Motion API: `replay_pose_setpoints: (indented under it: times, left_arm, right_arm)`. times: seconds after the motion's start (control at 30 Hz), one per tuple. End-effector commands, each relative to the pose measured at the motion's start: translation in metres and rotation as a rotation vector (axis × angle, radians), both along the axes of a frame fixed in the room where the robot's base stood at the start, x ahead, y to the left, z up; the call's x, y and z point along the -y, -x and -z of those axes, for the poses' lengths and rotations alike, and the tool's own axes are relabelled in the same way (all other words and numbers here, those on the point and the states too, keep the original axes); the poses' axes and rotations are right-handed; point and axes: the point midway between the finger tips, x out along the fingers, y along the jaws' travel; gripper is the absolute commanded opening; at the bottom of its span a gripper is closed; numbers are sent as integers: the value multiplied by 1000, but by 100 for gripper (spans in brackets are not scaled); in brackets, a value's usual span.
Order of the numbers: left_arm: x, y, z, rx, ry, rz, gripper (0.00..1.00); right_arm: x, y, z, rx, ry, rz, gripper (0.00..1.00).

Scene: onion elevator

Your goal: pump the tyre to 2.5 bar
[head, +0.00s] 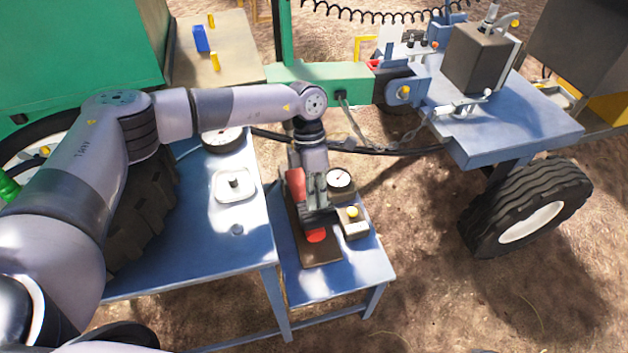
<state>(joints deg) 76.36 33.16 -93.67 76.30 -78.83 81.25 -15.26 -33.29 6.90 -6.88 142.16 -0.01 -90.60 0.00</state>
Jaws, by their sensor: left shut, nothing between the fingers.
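My left gripper (317,212) points down over a small blue table, shut and empty. Just below it a red pad (316,236) shows on a dark brown base plate (321,253); I cannot tell whether the fingertips touch it. A red part (296,184) shows beside the gripper, partly hidden. A round white-faced gauge (339,179) stands behind right of the gripper; its reading is too small to tell. A grey box with a yellow button (352,213) sits to the right. A black trailer tyre (527,208) is at right; a larger tyre (142,213) is partly behind my arm.
The small blue table (357,270) adjoins a larger blue table (240,258) holding a white tray (236,198) and another dial (222,139). A black hose (385,152) and chain run behind. A blue trailer (525,123) stands at right. Bare ground lies at front right.

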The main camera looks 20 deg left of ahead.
Motion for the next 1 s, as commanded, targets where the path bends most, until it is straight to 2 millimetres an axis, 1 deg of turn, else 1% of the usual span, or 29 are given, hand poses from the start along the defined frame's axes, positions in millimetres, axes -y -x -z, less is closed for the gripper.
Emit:
replay_pose_setpoints:
  times: [0.03,0.13,0.57,0.83,0.97,1.0]
  left_arm:
    - [1,1,4,0,0,1,0]
    - [2,2,8,0,0,1,0]
    - [3,5,12,9,-9,2,0]
    - [10,17,41,123,-91,4,0]
    - [13,21,57,169,-118,5,0]
    - [14,23,65,176,-122,3,0]
  right_arm:
    - [0,0,1,0,0,0,61]
    - [0,0,2,0,0,0,61]
    - [0,0,0,0,0,0,61]
    - [0,0,-5,0,0,0,61]
    - [0,0,-2,0,0,0,61]
    - [0,0,1,0,0,0,61]
